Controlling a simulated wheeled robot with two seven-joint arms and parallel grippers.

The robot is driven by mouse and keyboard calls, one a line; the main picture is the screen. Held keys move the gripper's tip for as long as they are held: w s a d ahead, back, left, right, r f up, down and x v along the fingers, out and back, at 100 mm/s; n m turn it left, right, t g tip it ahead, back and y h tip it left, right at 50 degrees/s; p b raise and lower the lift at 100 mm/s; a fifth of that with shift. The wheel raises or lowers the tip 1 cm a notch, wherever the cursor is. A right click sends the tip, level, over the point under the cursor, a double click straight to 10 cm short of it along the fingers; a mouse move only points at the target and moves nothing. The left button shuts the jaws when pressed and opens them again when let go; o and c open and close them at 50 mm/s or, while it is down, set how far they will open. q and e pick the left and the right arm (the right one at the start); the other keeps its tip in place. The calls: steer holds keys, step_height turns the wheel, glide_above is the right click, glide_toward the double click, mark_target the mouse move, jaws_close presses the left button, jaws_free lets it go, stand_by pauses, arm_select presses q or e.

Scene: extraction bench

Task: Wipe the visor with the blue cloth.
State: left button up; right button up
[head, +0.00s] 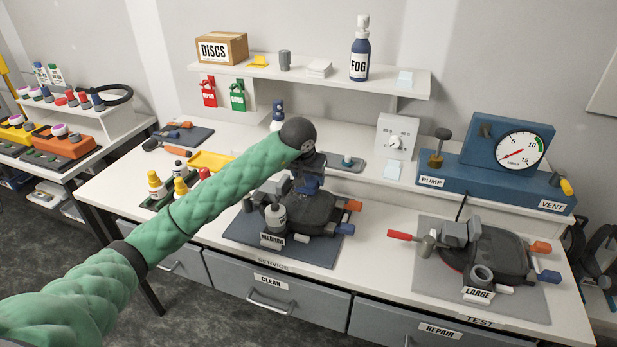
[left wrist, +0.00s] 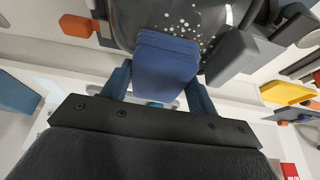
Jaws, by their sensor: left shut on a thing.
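My left gripper (head: 306,178) is shut on the blue cloth (head: 307,187) above the middle of the bench. In the left wrist view the folded cloth (left wrist: 166,66) sits between the two fingers (left wrist: 158,88). Its far edge lies over the dark visor (left wrist: 205,12) of a mask, which carries several white spots beside the cloth. I cannot tell whether the cloth touches the visor. In the head view this mask, labelled MEDIUM, lies on a dark mat, its visor (head: 322,214) partly hidden by my gripper and arm. My right gripper is not in view.
A second mask labelled LARGE (head: 497,252) lies on a grey mat at the right. Behind it stands a blue pump unit with a gauge (head: 519,151). Small bottles (head: 157,185) and a yellow tray (head: 211,161) are at the left. A shelf (head: 300,72) hangs above.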

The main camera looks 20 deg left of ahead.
arm_select(q)
steer(key=shift+f+b, duration=0.45)
steer(key=shift+f, duration=0.05)
steer(key=shift+s, duration=0.1)
